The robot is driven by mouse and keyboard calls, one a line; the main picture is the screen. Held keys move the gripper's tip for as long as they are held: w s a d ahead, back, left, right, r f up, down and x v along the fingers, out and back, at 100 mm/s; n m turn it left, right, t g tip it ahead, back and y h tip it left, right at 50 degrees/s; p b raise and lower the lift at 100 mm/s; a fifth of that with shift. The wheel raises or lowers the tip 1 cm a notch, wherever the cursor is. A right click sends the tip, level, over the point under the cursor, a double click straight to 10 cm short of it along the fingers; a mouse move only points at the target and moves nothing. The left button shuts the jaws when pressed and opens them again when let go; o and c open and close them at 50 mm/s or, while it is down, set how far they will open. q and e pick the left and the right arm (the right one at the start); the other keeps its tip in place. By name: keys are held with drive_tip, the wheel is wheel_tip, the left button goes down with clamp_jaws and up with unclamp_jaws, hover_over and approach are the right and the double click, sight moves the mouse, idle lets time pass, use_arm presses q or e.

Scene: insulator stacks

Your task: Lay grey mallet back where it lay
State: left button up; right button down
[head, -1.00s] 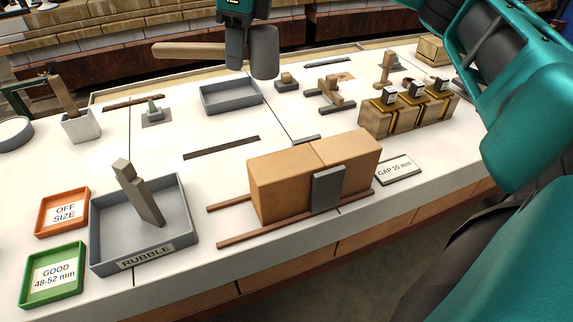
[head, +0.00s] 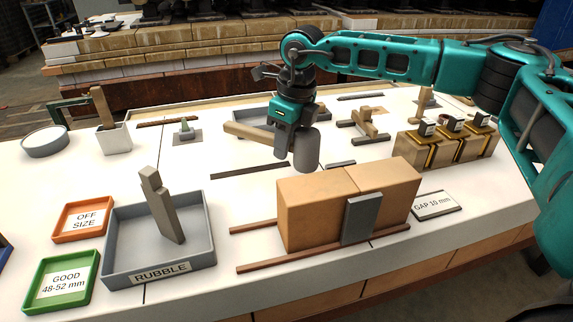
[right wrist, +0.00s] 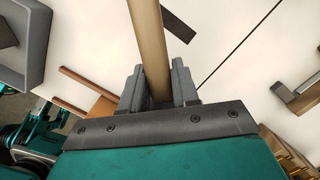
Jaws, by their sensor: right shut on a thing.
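The grey mallet has a grey cylindrical head (head: 307,150) and a pale wooden handle (head: 246,133). My right gripper (head: 287,130) is shut on the handle close to the head, and the handle points left in the head view. In the right wrist view the handle (right wrist: 147,40) runs between the two fingers (right wrist: 158,92); the mallet's head is hidden there. The mallet is over the middle of the white table (head: 200,185), behind the tan blocks; I cannot tell whether it touches the table. My left gripper is not in view.
Two tan blocks (head: 310,215) with a grey plate (head: 358,219) stand in front of the mallet. A grey tray (head: 243,114) is behind it. The rubble tray (head: 118,262) is front left. Blocks with gold fittings (head: 447,152) stand right.

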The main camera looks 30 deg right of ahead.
wheel_tip(320, 180, down, 4)
drive_tip(key=shift+f+b, duration=0.25)
drive_tip(key=shift+b, duration=0.25)
drive_tip(key=shift+f, duration=0.15)
drive_tip(key=c, duration=0.8)
unclamp_jaws()
use_arm(q)
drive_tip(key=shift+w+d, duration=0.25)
drive_tip(key=p, duration=0.1)
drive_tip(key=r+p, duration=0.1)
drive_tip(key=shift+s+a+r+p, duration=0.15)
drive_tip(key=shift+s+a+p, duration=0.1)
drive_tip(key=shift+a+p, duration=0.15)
use_arm(e)
drive_tip(key=r, duration=0.4)
drive_tip(key=s+r, duration=0.1)
drive_tip(key=r, duration=0.3)
drive_tip(key=d+r, duration=0.1)
drive_tip(key=r, duration=0.3)
drive_tip(key=shift+s, duration=0.35)
